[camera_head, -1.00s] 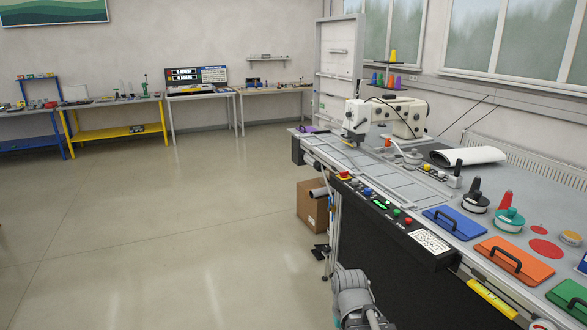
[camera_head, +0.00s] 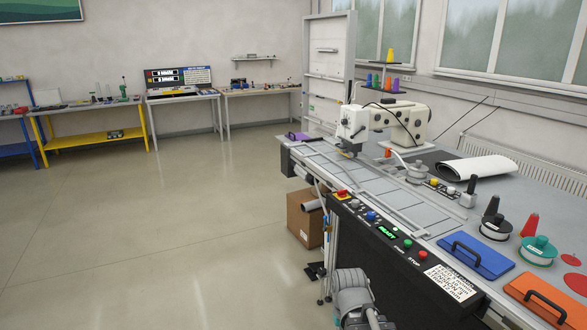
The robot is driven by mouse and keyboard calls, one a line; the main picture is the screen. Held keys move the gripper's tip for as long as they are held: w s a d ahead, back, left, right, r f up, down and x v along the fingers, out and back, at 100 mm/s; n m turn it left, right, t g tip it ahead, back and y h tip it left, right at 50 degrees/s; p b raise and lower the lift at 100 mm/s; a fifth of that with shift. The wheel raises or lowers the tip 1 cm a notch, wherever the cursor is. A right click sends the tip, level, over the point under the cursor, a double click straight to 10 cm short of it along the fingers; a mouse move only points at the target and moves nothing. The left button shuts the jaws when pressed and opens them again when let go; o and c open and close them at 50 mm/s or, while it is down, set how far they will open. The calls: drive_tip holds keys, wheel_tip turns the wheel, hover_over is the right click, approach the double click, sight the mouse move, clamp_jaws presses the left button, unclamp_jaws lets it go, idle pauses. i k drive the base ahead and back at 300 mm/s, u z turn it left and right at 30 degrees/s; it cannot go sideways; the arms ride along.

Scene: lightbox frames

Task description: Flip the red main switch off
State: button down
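The red main switch (camera_head: 342,194) sits on a yellow plate at the far left end of the black control panel (camera_head: 420,252), on the front edge of the workbench. It is small in the head view, and I cannot tell its position. To its right on the panel are a blue button (camera_head: 371,216), a lit green display (camera_head: 388,232), a green button (camera_head: 407,244) and a red button (camera_head: 423,254). A grey link of my arm shows at the bottom middle, below the panel. My gripper is not in view.
A white sewing machine (camera_head: 395,122) stands on the bench (camera_head: 492,185) behind the switch. A cardboard box (camera_head: 303,222) is on the floor beside the bench's left end. The floor (camera_head: 150,240) to the left is clear. Other tables line the back wall.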

sight(341, 193)
drive_tip(key=u, duration=0.25)
drive_tip(key=i, duration=1.7)
drive_tip(key=u, duration=0.35)
